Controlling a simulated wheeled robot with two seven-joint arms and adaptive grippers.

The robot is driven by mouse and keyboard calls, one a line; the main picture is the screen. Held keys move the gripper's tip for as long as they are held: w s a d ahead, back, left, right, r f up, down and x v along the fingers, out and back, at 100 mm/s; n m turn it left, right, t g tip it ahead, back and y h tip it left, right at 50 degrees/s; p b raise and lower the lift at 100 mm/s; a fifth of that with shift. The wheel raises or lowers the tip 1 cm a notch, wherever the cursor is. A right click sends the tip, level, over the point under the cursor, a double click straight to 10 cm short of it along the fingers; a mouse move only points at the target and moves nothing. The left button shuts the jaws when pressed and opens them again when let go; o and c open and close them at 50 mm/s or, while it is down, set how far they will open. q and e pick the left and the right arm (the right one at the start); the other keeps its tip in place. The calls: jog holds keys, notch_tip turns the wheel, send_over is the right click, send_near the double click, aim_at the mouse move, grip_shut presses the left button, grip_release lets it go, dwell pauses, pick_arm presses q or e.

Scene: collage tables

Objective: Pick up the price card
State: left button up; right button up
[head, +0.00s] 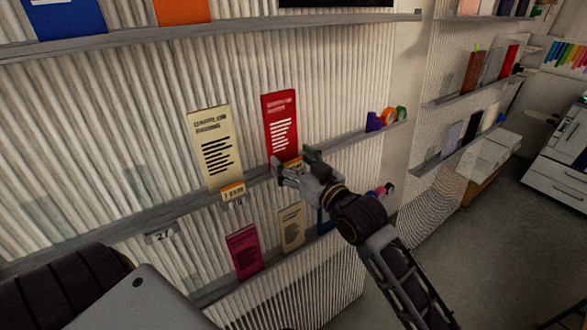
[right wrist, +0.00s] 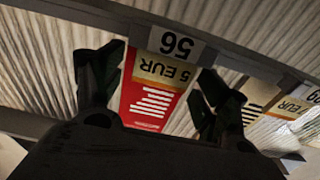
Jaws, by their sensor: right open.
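My right gripper (head: 294,163) is open at the shelf, just below a red leaflet (head: 281,125). In the right wrist view, which is upside down, a gold price card reading "5 EUR" (right wrist: 162,70) stands in front of the red leaflet (right wrist: 148,105), between the two open fingers (right wrist: 158,80). I cannot tell whether the fingers touch it. In the head view the gripper mostly hides this card. A second gold price card (head: 233,191) stands in front of a cream leaflet (head: 214,146); a similar card (right wrist: 291,106) shows at the right wrist view's right edge. My left gripper is out of view.
A grey shelf (head: 110,229) runs along the ribbed wall, with a "56" label (right wrist: 176,43) on its edge. Tape rolls (head: 389,117) stand at its right end. A lower shelf holds a magenta leaflet (head: 244,251) and others. Floor (head: 480,250) is open at right.

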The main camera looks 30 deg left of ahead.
jog(key=c, duration=0.8)
jog(key=shift+r, duration=0.1)
jog(key=shift+r+b, duration=0.65)
jog(key=shift+r, duration=4.3)
